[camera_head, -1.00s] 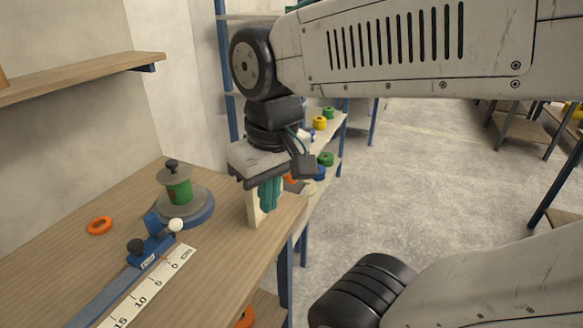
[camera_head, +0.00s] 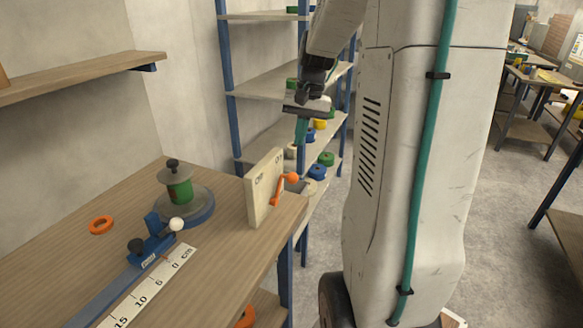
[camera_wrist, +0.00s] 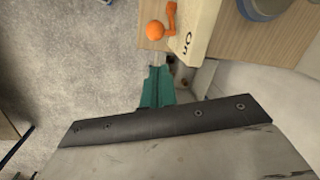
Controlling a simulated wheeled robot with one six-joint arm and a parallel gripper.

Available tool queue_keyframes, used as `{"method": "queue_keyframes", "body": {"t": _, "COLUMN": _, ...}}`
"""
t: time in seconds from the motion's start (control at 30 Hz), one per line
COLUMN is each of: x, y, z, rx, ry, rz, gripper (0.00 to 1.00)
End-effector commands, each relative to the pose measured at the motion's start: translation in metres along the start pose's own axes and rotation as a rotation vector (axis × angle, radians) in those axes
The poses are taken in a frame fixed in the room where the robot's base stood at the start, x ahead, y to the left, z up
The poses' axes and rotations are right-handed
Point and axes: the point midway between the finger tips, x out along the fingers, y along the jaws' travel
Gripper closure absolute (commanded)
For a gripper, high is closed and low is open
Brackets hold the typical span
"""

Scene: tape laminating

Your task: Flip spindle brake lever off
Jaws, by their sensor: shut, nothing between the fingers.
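The orange spindle brake lever (camera_head: 280,187) sits on an upright pale board (camera_head: 262,206) at the right edge of the bench. The board carries "Off" at its left and "On" at its right. The lever leans right, its ball end on the "On" side. The wrist view shows the lever's ball (camera_wrist: 155,30) and the board (camera_wrist: 199,24) with "On". My gripper (camera_head: 300,138) hangs beyond and above the lever, apart from it, its teal fingers shut and empty; they also show in the wrist view (camera_wrist: 157,82).
A spindle with a green roll (camera_head: 180,191) stands on the bench (camera_head: 215,262) left of the board. A blue stop (camera_head: 152,245) and a ruler (camera_head: 140,300) lie in front. An orange ring (camera_head: 101,224) lies at left. Shelves (camera_head: 285,75) with coloured rolls stand behind.

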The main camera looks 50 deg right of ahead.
Motion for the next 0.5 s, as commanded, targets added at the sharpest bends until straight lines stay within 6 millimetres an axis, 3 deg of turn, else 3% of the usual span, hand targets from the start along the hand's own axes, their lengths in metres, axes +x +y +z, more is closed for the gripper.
{"method": "queue_keyframes", "body": {"t": 0.27, "x": 0.011, "y": 0.000, "z": 0.001, "rx": -0.002, "ry": -0.003, "rz": 0.001, "gripper": 1.00}}
{"method": "queue_keyframes", "body": {"t": 0.5, "x": 0.053, "y": 0.000, "z": 0.002, "rx": -0.002, "ry": -0.006, "rz": 0.002, "gripper": 1.00}}
